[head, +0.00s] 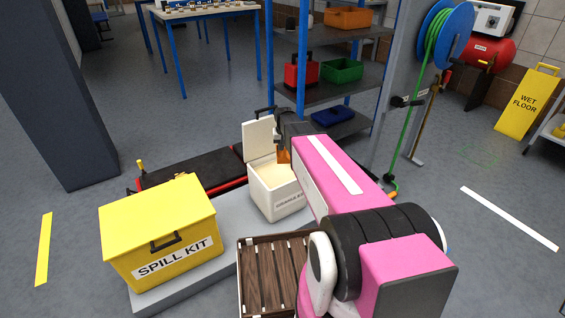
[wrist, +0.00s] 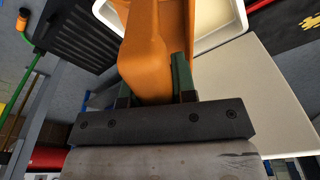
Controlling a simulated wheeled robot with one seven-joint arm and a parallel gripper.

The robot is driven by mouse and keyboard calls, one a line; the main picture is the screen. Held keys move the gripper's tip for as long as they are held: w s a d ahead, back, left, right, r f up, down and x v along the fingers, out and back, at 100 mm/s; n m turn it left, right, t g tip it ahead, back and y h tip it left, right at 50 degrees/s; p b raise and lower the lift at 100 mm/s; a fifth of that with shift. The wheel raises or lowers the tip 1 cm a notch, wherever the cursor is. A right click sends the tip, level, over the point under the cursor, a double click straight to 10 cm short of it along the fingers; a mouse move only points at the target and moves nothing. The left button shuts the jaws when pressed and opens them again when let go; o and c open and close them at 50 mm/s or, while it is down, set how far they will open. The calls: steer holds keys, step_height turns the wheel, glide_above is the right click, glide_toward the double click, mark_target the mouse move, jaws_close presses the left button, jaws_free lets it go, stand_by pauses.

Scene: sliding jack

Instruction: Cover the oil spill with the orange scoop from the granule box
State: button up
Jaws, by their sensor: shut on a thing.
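My gripper (wrist: 152,88) is shut on the orange scoop (wrist: 155,42), whose bowl extends away from the fingers in the wrist view. The white granule box (head: 276,198) stands on a grey platform with its lid (head: 259,138) open and pale granules inside. In the head view the scoop (head: 284,156) shows as a small orange patch at the box's opening, partly behind my pink arm. Whether the scoop touches the granules or holds any is hidden. In the wrist view the box rim (wrist: 239,14) lies behind the scoop. I cannot make out an oil spill.
A yellow spill kit (head: 160,230) stands left of the box, and a slatted wooden crate (head: 262,282) in front. A black creeper with red edges (head: 190,165) lies behind. Blue-framed shelves (head: 335,92) and a green hose reel (head: 445,32) are beyond. Floor at right is mostly clear.

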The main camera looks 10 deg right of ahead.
step_height(320, 180, down, 11)
steer(key=w, duration=0.2)
steer(key=shift+w+r, duration=0.15)
steer(key=shift+f, duration=3)
jaws_close()
steer(key=shift+d+f, duration=0.1)
steer(key=shift+f, duration=0.2)
steer(key=shift+s+d, duration=0.2)
steer(key=shift+s, duration=0.2)
steer(key=shift+r, duration=1.2)
step_height(320, 180, up, 5)
glide_above(284, 181)
steer(key=shift+w+a+f, duration=0.15)
steer(key=shift+w+a, duration=0.1)
steer(key=shift+a, duration=0.05)
